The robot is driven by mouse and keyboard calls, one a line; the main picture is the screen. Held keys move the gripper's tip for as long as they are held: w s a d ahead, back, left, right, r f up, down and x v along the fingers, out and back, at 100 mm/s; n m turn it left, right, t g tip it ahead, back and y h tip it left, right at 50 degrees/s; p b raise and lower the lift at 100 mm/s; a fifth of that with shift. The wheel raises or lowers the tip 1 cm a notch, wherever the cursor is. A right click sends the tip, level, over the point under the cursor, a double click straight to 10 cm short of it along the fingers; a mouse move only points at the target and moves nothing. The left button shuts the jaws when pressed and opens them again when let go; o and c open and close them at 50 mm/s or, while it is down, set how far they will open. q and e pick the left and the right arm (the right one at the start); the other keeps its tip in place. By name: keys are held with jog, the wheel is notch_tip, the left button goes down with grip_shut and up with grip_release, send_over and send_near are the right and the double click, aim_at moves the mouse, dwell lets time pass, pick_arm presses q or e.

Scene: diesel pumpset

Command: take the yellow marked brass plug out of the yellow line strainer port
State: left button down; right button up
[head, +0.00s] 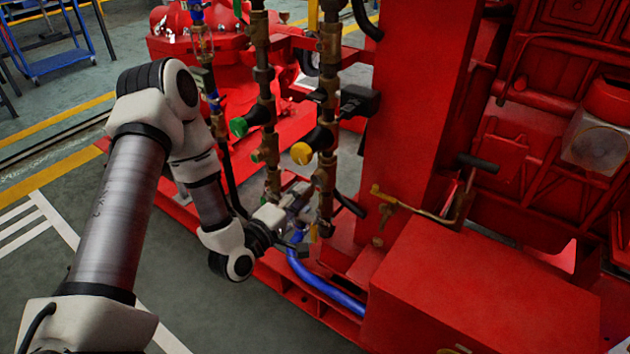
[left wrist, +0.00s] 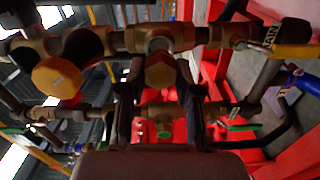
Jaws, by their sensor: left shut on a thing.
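The yellow line is the brass and dark pipe (head: 328,130) with a yellow knob (head: 302,153) in the head view. My left gripper (head: 298,212) is at the lower part of this line. In the left wrist view, my left gripper (left wrist: 160,88) is shut on the yellowish brass plug (left wrist: 160,72), which sits between its two dark fingers. The brass strainer body (left wrist: 158,40) is right beyond the plug. I cannot tell whether the plug is still in the port or just clear of it. In the head view the gripper and pipe hide the plug. My right gripper is not in view.
A parallel line with a green knob (head: 238,127) stands left of the yellow one. A blue hose (head: 325,283) runs low over the red base frame. A red box (head: 480,290) and red column (head: 410,110) stand to the right. Grey floor (head: 240,325) is clear at front.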

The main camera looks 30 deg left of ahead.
pick_arm(q)
jog(key=shift+s+a+p, duration=0.1)
jog(key=shift+s+p, duration=0.35)
jog(key=shift+s, duration=1.2)
